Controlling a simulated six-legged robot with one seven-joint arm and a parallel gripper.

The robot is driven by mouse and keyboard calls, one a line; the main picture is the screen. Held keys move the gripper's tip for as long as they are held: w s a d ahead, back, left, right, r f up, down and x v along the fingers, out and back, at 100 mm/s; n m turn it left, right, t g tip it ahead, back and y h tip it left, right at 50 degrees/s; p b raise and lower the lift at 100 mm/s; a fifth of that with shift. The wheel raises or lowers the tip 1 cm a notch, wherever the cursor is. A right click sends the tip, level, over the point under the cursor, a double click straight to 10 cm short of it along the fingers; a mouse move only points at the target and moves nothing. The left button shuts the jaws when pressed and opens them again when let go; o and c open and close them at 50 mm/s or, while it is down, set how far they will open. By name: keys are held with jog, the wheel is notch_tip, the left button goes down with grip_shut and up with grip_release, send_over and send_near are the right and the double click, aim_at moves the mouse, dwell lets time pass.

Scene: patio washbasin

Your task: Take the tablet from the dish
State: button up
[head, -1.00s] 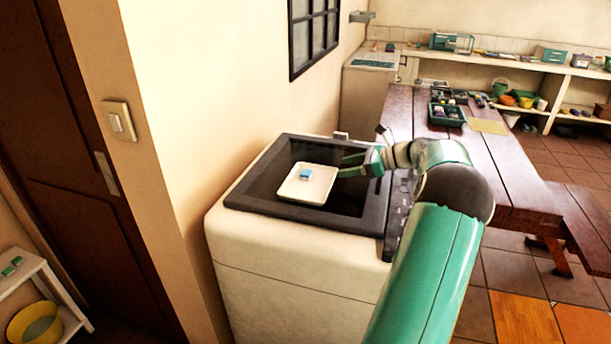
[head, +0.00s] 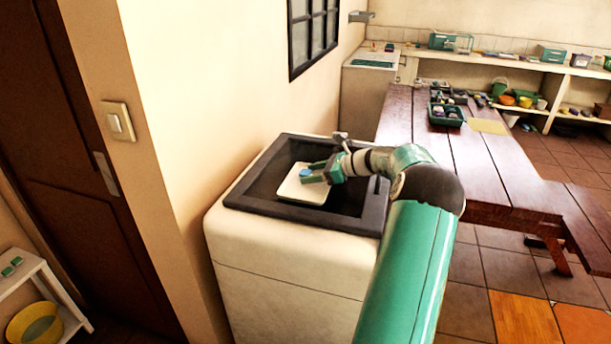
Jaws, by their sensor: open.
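The tablet (head: 305,173) is a small blue block lying on the white dish. The dish (head: 296,194) is a shallow, rounded square tray inside the dark basin on the white cabinet. My gripper (head: 311,173) is over the right part of the dish, with its green fingers pointing left at the tablet. The fingers are open, and the tablet shows at their tips, partly hidden by them. I cannot tell whether the fingers touch it.
The basin's dark rim (head: 300,213) surrounds the dish. A tap (head: 341,137) stands at the back, close to my wrist. The wall is just left of the basin. A wooden table (head: 485,165) with a green crate (head: 446,114) stands to the right.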

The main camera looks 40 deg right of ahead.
jog(key=shift+c, duration=0.2)
jog(key=c, duration=1)
